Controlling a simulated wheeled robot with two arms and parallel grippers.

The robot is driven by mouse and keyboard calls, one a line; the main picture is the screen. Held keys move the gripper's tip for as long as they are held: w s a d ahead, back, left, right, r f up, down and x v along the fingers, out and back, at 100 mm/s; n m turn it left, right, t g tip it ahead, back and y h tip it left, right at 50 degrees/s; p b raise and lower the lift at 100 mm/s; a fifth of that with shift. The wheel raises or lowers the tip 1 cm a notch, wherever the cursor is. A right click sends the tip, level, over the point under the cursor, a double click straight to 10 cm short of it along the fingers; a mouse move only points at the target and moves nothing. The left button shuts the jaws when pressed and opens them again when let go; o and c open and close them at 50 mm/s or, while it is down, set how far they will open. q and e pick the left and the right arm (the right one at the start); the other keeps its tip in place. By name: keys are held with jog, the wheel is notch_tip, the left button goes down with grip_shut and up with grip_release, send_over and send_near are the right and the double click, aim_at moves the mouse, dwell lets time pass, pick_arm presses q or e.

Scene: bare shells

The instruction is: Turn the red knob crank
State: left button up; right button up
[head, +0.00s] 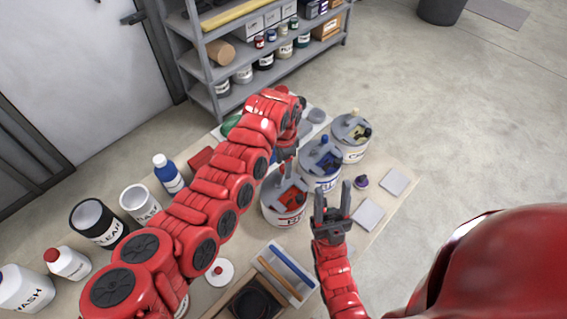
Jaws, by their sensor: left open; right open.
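The red can (284,212) stands on the table, nearest of three white cans with grey lids. Its lid shows red paint-coloured parts (292,197) and an upright knob crank (289,168). My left arm reaches in from the left, and my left gripper (286,156) points down just above the crank. Its fingers are partly hidden by the wrist, and contact with the knob cannot be told. My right gripper (332,188) is open and empty, fingers pointing away, close to the right of the red can.
The blue can (319,178) and a third can (354,150) stand behind to the right. Grey tiles (368,215) lie at the table's right edge. Bottles and a black pot (98,225) stand left. A shelf (205,75) stands behind the table.

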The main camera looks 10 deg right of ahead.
pick_arm(q)
grip_shut()
jog(key=m+b, duration=0.1)
jog(key=b, duration=0.1)
jog(key=m+b, duration=0.1)
jog(key=shift+s+d+f+m, duration=0.2)
jog(key=shift+d+f+m, duration=0.1)
jog(key=shift+s+d+r+m+b, duration=0.2)
jog(key=shift+s+m+b, duration=0.05)
jog(key=shift+m+b, duration=0.2)
grip_release()
jog(key=shift+r, duration=0.1)
